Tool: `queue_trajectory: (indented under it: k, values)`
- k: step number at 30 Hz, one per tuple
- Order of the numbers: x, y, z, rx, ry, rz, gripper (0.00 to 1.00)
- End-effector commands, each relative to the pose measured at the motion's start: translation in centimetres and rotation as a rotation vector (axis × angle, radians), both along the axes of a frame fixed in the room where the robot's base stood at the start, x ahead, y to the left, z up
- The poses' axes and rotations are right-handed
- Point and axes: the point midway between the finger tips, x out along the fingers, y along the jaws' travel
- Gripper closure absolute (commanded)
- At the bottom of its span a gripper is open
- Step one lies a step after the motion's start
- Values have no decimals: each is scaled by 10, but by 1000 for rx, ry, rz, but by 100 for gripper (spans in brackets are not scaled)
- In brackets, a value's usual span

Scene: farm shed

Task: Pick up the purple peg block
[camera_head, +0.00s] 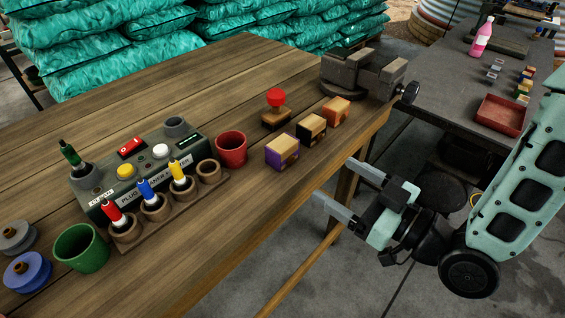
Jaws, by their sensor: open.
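The purple peg block (282,152) is a small wooden block with a purple face. It sits on the wooden table (238,235) near the right edge, at the front of a short row of blocks. A black-faced block (311,128) stands just behind it to the right, and an orange-faced block (336,111) is farther back. My gripper (332,186) is open and empty, off the table's right edge. It is to the right of the purple block and lower in the picture, with its fingers pointing left toward the table.
A red cup (231,149) stands left of the purple block. A red-topped block (276,110) is behind it. A vise (362,74) is clamped at the table's far right corner. The plug tester (150,165) and a row of wooden holders are at left. The table's front right is clear.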

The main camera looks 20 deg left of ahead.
Motion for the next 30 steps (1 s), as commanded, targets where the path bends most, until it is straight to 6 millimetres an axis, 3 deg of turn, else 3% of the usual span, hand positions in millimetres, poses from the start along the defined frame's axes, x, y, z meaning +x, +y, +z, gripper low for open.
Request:
queue_trajectory:
  k: [10, 30]
  values:
    - [23, 58, 3, 1, 0, 2, 20]
    - [52, 117, 4, -1, 0, 0, 20]
